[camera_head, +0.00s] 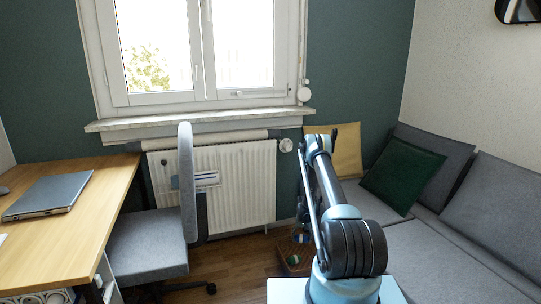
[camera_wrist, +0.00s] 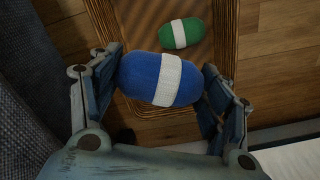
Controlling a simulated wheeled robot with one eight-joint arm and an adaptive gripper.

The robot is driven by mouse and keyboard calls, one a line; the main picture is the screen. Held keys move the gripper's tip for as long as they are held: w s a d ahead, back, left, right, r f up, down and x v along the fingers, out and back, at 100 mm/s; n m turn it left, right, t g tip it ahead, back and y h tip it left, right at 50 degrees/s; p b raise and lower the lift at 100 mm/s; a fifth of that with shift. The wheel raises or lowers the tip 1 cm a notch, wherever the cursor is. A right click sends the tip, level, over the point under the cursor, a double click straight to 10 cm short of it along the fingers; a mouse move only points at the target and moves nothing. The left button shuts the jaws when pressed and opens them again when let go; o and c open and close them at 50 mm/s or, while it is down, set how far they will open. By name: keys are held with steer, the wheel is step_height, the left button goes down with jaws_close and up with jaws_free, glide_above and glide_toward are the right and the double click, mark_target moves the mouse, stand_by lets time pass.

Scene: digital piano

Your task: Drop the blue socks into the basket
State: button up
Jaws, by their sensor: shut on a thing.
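The blue socks (camera_wrist: 146,78) are a rolled blue bundle with a white band. In the wrist view my gripper (camera_wrist: 162,76) is shut on them, one finger on each side. The brown wicker basket (camera_wrist: 232,45) shows behind and below the socks, with its rim on the right of them. The socks overlap the basket opening in this view; their height above it is hard to tell. In the head view the basket (camera_head: 283,268) is on the floor, partly hidden by my arm, and the socks (camera_head: 296,238) show small above it.
A green sock bundle (camera_wrist: 181,33) with a white band lies in the basket. A grey sofa (camera_head: 430,262) stands to the right. A radiator (camera_head: 235,185) is behind, and a grey chair (camera_head: 150,245) and wooden desk (camera_head: 95,205) are left. Some floor is clear between chair and basket.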

steer(key=shift+f, duration=0.45)
steer(key=o, duration=1.1)
steer(key=shift+r, duration=0.1)
step_height(320, 180, up, 12)
steer(key=shift+f, duration=0.1)
